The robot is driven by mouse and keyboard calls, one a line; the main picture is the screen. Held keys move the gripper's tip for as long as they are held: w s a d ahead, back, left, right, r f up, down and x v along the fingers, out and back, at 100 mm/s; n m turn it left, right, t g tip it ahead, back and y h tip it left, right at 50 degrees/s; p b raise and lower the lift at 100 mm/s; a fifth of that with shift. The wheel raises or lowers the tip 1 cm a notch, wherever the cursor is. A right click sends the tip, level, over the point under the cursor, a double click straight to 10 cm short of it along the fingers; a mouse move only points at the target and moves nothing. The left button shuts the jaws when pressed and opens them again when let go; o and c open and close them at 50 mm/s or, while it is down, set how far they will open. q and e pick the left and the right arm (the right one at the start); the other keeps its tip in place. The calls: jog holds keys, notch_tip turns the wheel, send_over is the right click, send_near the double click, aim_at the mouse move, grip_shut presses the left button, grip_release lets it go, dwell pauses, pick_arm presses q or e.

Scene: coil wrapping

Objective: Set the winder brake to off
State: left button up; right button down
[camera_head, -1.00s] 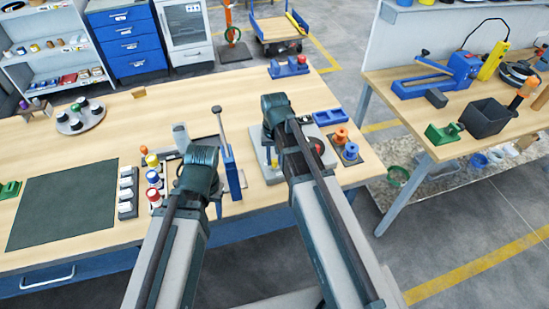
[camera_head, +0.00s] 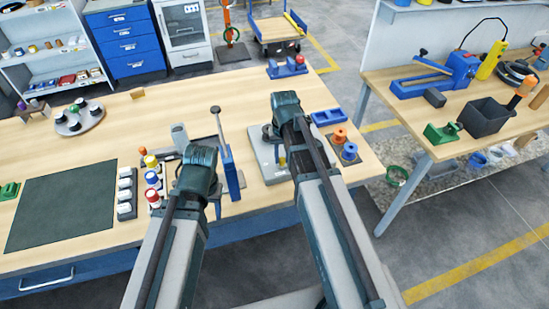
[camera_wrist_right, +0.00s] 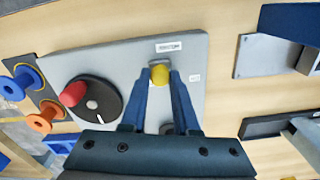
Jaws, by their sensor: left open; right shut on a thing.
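The winder is a light grey plate (camera_wrist_right: 205,95) with a black disc (camera_wrist_right: 98,104) and a red knob (camera_wrist_right: 73,93). It also shows under my right arm in the head view (camera_head: 266,168). A yellow handle (camera_wrist_right: 160,73), apparently the brake, stands at the plate's edge by a small white label whose text is unreadable. My right gripper (camera_wrist_right: 161,82) is shut on the yellow handle, one blue finger on each side. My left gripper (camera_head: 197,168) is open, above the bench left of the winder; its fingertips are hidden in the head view.
Orange and blue spools (camera_head: 340,134) stand right of the winder. A blue upright tool (camera_head: 231,170) stands between my arms.

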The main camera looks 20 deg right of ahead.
aim_at(284, 158)
jog(key=shift+d, duration=0.35)
jog(key=shift+a, duration=0.1)
jog(key=c, duration=0.7)
grip_release()
jog(key=shift+o, duration=0.2)
jog(key=shift+r, duration=0.1)
jog(key=shift+r+p, duration=0.45)
jog(key=shift+p, duration=0.15)
notch_tip(284, 158, up, 13)
jog(key=p, duration=1.2)
jog(key=shift+p, duration=0.35)
jog(key=shift+f, duration=0.15)
